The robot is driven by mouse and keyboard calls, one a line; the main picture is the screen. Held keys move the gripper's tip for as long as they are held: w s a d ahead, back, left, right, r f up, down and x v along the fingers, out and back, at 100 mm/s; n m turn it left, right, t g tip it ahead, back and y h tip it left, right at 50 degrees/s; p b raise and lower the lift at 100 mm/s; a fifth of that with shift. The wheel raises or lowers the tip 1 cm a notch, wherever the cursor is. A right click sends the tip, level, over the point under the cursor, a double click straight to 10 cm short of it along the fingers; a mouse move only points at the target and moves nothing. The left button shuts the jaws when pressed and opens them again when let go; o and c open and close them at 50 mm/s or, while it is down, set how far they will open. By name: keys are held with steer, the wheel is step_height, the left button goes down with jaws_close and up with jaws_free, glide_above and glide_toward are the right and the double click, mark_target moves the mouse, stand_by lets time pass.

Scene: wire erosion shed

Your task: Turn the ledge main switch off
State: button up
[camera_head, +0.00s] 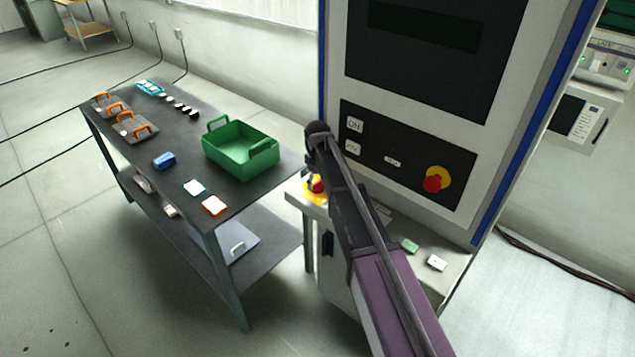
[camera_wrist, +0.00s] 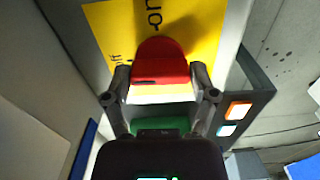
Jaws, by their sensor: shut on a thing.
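The ledge main switch (camera_head: 317,185) is a red knob on a yellow plate, at the left end of the ledge in the head view. In the wrist view the red knob (camera_wrist: 160,62) lies between my fingers, over the yellow plate (camera_wrist: 205,35) with "on" and a partly covered "off" printed on it. My gripper (camera_wrist: 160,84) is shut on the red knob. In the head view my gripper (camera_head: 318,168) is at the switch, and my arm hides part of the ledge. I cannot tell exactly which mark the knob points to.
The machine panel (camera_head: 400,165) rises behind the ledge, with a red and yellow emergency button (camera_head: 434,182). A green label block (camera_head: 410,246) and a white one (camera_head: 437,262) lie on the ledge. A dark table (camera_head: 185,205) with a green crate (camera_head: 235,165) stands to the left.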

steer(key=shift+n, duration=0.3)
steer(key=o, duration=1)
steer(key=shift+m, duration=0.4)
